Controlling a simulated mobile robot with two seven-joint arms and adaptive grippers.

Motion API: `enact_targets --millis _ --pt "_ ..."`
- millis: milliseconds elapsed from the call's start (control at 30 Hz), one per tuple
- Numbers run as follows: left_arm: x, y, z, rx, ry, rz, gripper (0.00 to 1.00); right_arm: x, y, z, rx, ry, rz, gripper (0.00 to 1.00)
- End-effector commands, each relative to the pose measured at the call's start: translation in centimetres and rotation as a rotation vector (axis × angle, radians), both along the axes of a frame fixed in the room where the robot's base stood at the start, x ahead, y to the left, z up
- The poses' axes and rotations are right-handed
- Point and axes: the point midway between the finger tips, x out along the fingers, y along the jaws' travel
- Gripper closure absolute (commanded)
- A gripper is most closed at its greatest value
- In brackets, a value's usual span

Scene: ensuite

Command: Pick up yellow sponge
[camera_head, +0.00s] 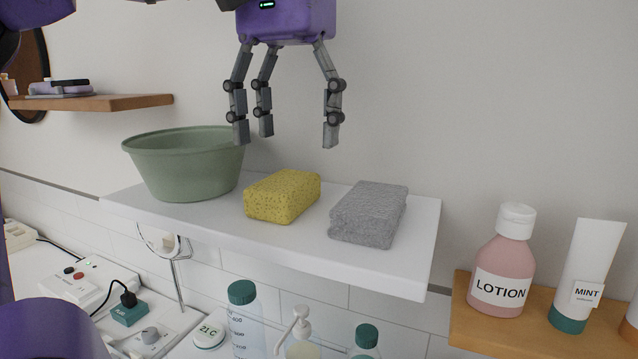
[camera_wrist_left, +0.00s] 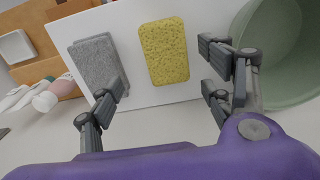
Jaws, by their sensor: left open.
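The yellow sponge (camera_head: 283,196) lies on a white shelf (camera_head: 290,250), between a green basin and a grey folded cloth. It also shows in the left wrist view (camera_wrist_left: 164,51), top centre, between and beyond the fingers. My left gripper (camera_head: 290,135) is purple with grey jointed fingers. It is open and empty, pointing down above the sponge with a gap below the fingertips. In the left wrist view its fingers (camera_wrist_left: 160,80) stand wide apart on either side of the sponge, not touching it. My right gripper is not seen.
The green basin (camera_head: 190,165) stands left of the sponge and the grey cloth (camera_head: 369,213) close on its right. A lotion bottle (camera_head: 502,262) and a mint tube (camera_head: 587,275) stand on a wooden shelf at right. Several bottles, including a pump bottle (camera_head: 301,335), stand below.

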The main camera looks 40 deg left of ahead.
Motion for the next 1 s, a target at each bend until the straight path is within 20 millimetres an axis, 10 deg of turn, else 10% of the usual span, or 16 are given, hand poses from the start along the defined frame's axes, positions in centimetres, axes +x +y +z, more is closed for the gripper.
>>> enact_targets --millis 600,1000 --pt "-0.1 0.8 -7.0 0.001 -0.001 -0.003 0.27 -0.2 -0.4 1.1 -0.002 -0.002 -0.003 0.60" --pt "0.0 0.8 -7.7 0.001 0.000 0.000 0.39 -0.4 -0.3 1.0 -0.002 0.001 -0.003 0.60"
